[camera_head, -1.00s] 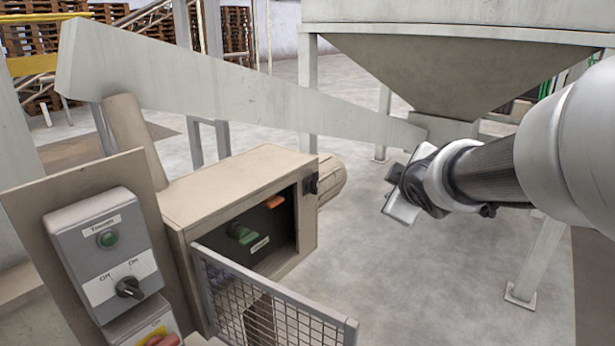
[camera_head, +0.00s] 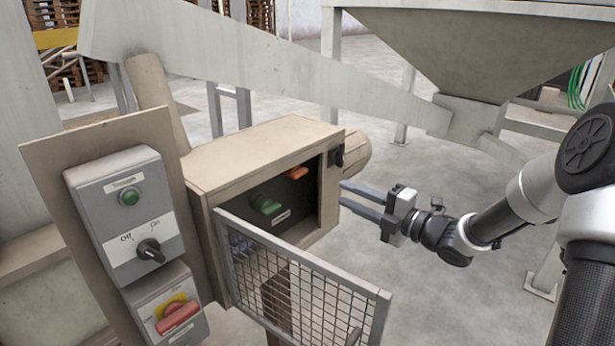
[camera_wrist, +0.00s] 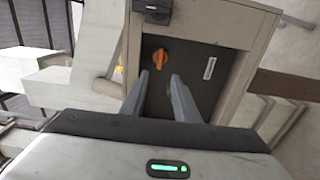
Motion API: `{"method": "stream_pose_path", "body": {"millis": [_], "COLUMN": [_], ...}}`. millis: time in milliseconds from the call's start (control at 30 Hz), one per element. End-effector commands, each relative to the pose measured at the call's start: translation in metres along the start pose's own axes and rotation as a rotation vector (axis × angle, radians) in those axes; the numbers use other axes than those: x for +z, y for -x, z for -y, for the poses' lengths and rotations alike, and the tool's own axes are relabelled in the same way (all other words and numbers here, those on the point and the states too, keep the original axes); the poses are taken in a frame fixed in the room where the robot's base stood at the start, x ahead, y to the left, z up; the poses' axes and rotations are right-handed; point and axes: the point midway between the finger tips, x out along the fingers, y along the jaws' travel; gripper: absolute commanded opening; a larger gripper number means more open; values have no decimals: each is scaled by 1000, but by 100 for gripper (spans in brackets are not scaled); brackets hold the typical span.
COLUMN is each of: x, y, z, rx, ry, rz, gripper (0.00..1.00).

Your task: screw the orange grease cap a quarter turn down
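The orange grease cap (camera_head: 298,173) sits on the dark back panel inside the open beige box (camera_head: 235,165). It also shows in the wrist view (camera_wrist: 159,60), beyond my fingertips and a little to their left. My gripper (camera_head: 341,195) is outside the box opening, to its right. Its two fingers point toward the box and stand apart with nothing between them. It also shows in the wrist view (camera_wrist: 160,76). A green part (camera_head: 266,205) with a small white label is on the same panel, left of the orange cap.
A mesh guard door (camera_head: 300,290) stands open below and in front of the box. A dark latch (camera_head: 337,156) is on the box's right edge. A grey switch box (camera_head: 128,205) and a red stop handle (camera_head: 178,317) are at left.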

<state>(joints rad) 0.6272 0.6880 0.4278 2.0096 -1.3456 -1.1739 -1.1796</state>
Motion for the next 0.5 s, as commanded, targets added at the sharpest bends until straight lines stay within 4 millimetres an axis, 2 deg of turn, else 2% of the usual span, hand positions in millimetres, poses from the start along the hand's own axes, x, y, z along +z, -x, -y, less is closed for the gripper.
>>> {"method": "stream_pose_path", "body": {"millis": [33,200,500], "x": [-1,-1,-1], "y": [-13,-50,-111], "z": [-1,-1,-1], "rx": [2,1,0], "ry": [-2,-2,-3], "rz": [-4,-3,-1], "gripper": [28,28,28]}}
